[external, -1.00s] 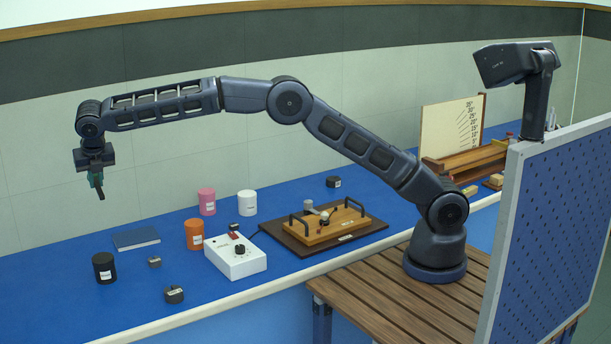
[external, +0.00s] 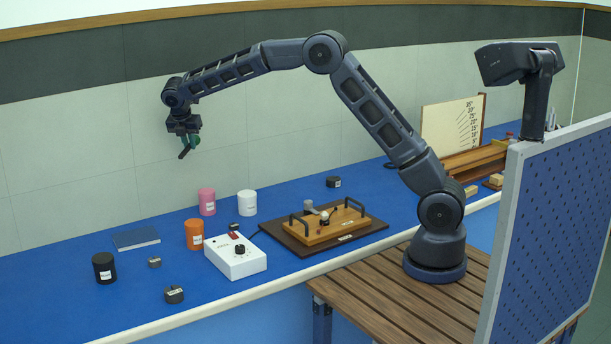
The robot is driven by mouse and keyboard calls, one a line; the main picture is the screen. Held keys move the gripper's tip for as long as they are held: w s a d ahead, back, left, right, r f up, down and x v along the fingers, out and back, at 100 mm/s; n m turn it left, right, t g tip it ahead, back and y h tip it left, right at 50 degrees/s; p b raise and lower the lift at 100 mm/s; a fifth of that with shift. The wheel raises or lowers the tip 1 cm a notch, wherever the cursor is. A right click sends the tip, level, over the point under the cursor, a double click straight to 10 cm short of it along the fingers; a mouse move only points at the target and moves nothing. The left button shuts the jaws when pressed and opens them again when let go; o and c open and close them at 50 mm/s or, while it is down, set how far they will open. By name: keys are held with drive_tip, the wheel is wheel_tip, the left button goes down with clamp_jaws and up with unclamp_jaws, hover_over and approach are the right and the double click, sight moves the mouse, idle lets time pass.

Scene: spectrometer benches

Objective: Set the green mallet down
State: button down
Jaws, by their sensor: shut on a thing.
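My gripper (external: 187,138) is high above the blue bench (external: 60,300), over its back left part, pointing down. It is shut on the green mallet (external: 195,141), whose small green head shows at the right side of the fingers. A dark stick-like part slants down to the left below the fingers; I cannot tell whether it is the mallet's handle or a finger. The mallet is well clear of the bench and touches nothing below. Much of it is hidden by the gripper.
Below stand a pink canister (external: 207,202), a white canister (external: 247,203), an orange canister (external: 194,234), a black canister (external: 104,268), a white knobbed box (external: 236,262) and a wooden apparatus (external: 328,226). A blue book (external: 136,238) lies left. Bare bench shows at the front left.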

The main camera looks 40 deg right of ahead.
drive_tip(key=d+f+m+g, duration=0.15)
drive_tip(key=d+m, duration=0.35)
drive_tip(key=d, duration=1.8)
drive_tip(key=m+g+h, duration=0.1)
drive_tip(key=m+g, duration=0.1)
drive_tip(key=m, duration=0.2)
hover_over(305, 193)
drive_tip(key=a, duration=0.2)
wheel_tip(305, 193, down, 3)
wheel_tip(305, 193, down, 20)
drive_tip(key=shift+s+d+r, duration=0.1)
drive_tip(key=shift+d, duration=0.05)
drive_tip(key=shift+f, duration=0.2)
drive_tip(key=c, duration=1.4)
unclamp_jaws()
drive_tip(key=shift+c, duration=0.2)
